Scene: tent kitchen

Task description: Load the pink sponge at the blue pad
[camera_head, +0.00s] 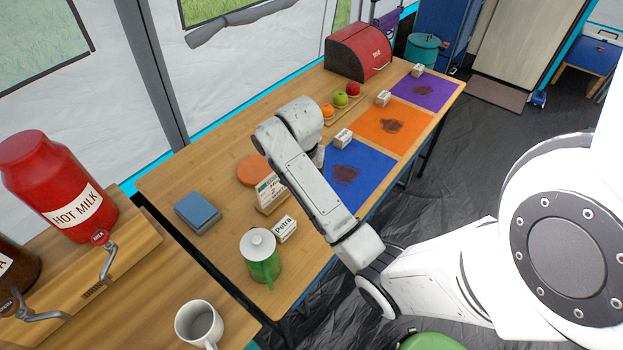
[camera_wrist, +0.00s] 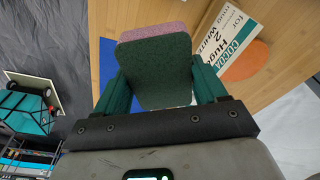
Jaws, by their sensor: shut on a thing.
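The pink sponge (camera_wrist: 150,33) shows in the wrist view, with a pink layer at its far edge and a dark green face toward the camera. My gripper (camera_wrist: 160,70) is shut on it, one teal finger on each side. The blue pad (camera_head: 372,172) lies on the wooden table in the head view, with a brown stain on it. A strip of the blue pad (camera_wrist: 108,62) also shows left of the sponge in the wrist view. In the head view my arm hides the sponge and fingers. I cannot tell the sponge's height above the table.
A cocoa sign (camera_head: 270,192) and an orange disc (camera_head: 252,170) stand close left of my arm. Small white labels (camera_head: 343,138) line the pads. The orange pad (camera_head: 408,118) and purple pad (camera_head: 440,92) lie beyond. A green-and-white pot (camera_head: 262,262) stands nearer.

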